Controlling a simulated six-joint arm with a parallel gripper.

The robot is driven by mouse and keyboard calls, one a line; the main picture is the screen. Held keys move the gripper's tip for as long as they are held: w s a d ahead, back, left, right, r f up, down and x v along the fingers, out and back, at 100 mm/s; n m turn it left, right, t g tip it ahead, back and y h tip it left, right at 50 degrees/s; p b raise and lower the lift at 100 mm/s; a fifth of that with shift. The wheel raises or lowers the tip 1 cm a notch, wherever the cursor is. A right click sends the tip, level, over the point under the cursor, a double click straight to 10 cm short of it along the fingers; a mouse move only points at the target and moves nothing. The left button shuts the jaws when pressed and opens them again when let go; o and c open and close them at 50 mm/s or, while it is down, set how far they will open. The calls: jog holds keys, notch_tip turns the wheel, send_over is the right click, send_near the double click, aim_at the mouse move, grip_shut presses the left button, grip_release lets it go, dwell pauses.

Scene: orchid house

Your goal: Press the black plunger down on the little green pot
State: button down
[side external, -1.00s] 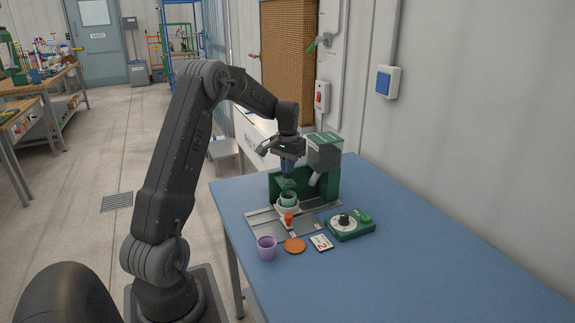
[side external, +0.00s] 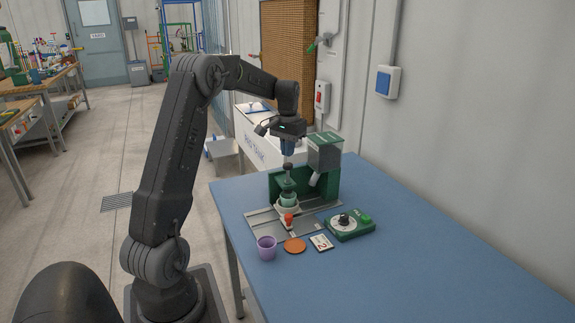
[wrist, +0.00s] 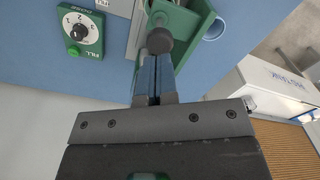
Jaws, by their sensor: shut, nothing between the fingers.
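The little green pot (side external: 287,198) stands on a pale base on the grey rail plate, in front of the dark green stand. The black plunger (wrist: 159,40) shows in the wrist view as a dark round knob just past my fingertips. My gripper (side external: 288,157) is above the pot, pointing down, its blue fingers closed together with nothing between them. The fingers also show in the wrist view (wrist: 156,66). I cannot tell whether the fingertips touch the knob.
A green-and-grey hopper (side external: 325,152) stands close right of my gripper. A green dial box (side external: 350,224), white card (side external: 321,243), orange disc (side external: 295,245) and purple cup (side external: 267,247) lie in front. An orange-red knob (side external: 288,218) is by the pot. The right of the blue table (side external: 430,265) is clear.

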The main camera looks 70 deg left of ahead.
jog(key=shift+r, duration=1.6)
jog(key=s+d+r+m+t+y, duration=0.15)
jog(key=d+r, duration=0.25)
jog(key=d, duration=0.6)
jog(key=s+d+r+m+t+h, duration=0.1)
jog(key=s+d+r, duration=0.15)
jog(key=d, duration=0.75)
jog(key=s+d+f+m+t, duration=0.2)
jog(key=s+d+m+t, duration=0.1)
jog(key=s+d, duration=1.1)
jog(key=shift+d+f, duration=0.3)
jog(key=shift+d, duration=0.15)
